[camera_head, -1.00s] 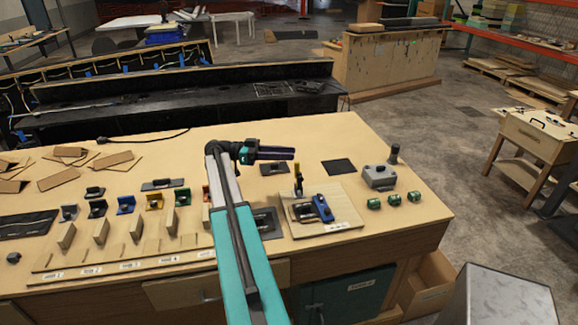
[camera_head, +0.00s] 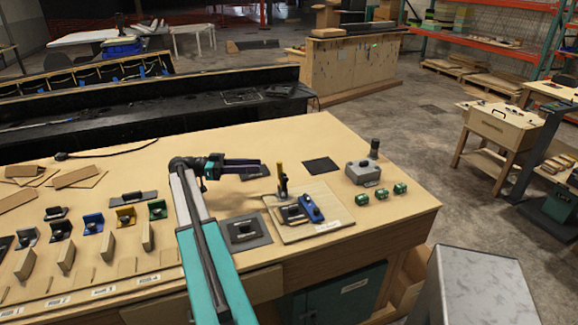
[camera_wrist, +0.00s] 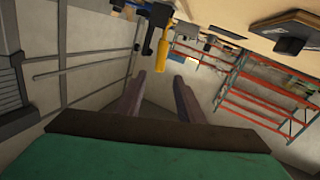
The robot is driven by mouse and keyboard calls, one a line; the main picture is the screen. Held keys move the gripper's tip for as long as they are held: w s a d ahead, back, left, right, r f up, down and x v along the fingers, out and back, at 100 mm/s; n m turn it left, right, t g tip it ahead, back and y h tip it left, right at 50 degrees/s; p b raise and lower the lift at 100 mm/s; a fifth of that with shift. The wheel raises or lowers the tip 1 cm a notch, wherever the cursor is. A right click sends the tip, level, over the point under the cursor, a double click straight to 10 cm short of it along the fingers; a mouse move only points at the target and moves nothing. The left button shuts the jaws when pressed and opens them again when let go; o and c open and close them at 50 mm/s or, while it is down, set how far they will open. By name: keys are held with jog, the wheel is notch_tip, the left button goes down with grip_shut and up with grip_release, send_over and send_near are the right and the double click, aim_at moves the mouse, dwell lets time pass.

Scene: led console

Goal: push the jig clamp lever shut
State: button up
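The jig is a pale wooden board (camera_head: 332,217) on the workbench's right half. It carries a dark clamp with a yellow lever (camera_head: 281,176), standing upright, and a blue block (camera_head: 311,208). My gripper (camera_head: 262,166) is level with the lever's upper part in the picture, just left of it, with a visible gap. In the wrist view the lever (camera_wrist: 161,54) shows yellow beyond the fingertips, between and above them. My gripper (camera_wrist: 159,78) is open, its two fingers apart with nothing between them. I cannot tell the exact depth between fingers and lever.
A grey box with a knob (camera_head: 363,173) and several green cylinders (camera_head: 382,194) sit right of the jig. A black square pad (camera_head: 320,164) lies behind it. A dark plate (camera_head: 245,232) lies to its left. Coloured holders line the bench's left.

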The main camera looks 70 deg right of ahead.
jog(key=p+x, duration=0.5)
jog(key=x, duration=0.8)
jog(key=shift+s+p, duration=0.3)
jog(key=shift+d, duration=0.1)
grip_shut()
jog(key=shift+d, duration=0.1)
